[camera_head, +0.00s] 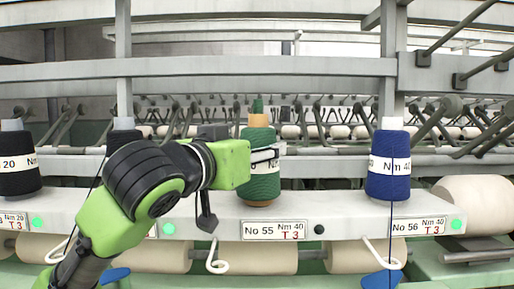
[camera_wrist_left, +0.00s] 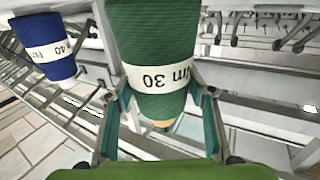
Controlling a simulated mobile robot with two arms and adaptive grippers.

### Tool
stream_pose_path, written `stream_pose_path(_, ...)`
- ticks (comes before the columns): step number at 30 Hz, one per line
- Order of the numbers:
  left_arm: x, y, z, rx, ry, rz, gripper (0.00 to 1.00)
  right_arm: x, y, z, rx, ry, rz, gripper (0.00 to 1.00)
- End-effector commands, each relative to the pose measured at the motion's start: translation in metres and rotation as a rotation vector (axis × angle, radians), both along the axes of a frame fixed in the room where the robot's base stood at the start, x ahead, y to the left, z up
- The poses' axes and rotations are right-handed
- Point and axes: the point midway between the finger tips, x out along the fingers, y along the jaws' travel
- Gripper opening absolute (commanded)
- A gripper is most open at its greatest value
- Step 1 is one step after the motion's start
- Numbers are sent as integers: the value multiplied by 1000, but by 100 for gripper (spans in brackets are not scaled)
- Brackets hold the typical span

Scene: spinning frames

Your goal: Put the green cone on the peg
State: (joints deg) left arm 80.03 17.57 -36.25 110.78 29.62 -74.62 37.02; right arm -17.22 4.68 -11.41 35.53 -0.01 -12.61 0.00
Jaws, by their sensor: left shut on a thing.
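The green cone (camera_head: 259,184) stands about upright in the middle of the head view, above the plate marked No 55, with a tan tip and a green point above it. My left gripper (camera_head: 265,158) comes from the left and is shut on the cone near its pale label band. The left wrist view shows the green cone (camera_wrist_left: 155,45) with its "30" label, between the two fingers of my left gripper (camera_wrist_left: 160,95). The peg cannot be made out apart from the cone. I cannot tell whether the cone touches the rail.
A blue cone (camera_head: 388,175) stands to the right on the pale rail (camera_head: 320,213), and dark cones (camera_head: 17,165) stand to the left. Cream rolls (camera_head: 255,258) lie below the rail. Metal beams and several guide arms fill the space behind.

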Motion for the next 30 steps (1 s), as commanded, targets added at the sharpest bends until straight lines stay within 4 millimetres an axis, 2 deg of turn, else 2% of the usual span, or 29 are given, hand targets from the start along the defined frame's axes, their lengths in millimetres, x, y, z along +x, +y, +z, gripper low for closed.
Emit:
stream_pose_path(9,0,0,1,-2,-4,0,16,0,0,0,0,-1,0,40)
stream_pose_path(10,0,0,1,-2,-4,0,55,0,0,0,0,-1,0,40)
stream_pose_path(12,0,0,1,-2,-4,0,69,1,0,0,0,-1,0,40)
stream_pose_path(23,-1,1,-2,1,2,0,69,2,3,-1,3,-2,1,40)
stream_pose_path(26,-8,5,-1,0,1,0,69,1,2,-1,2,-2,1,40)
stream_pose_path(30,-30,16,0,-1,-3,0,69,1,2,-1,2,-2,0,40)
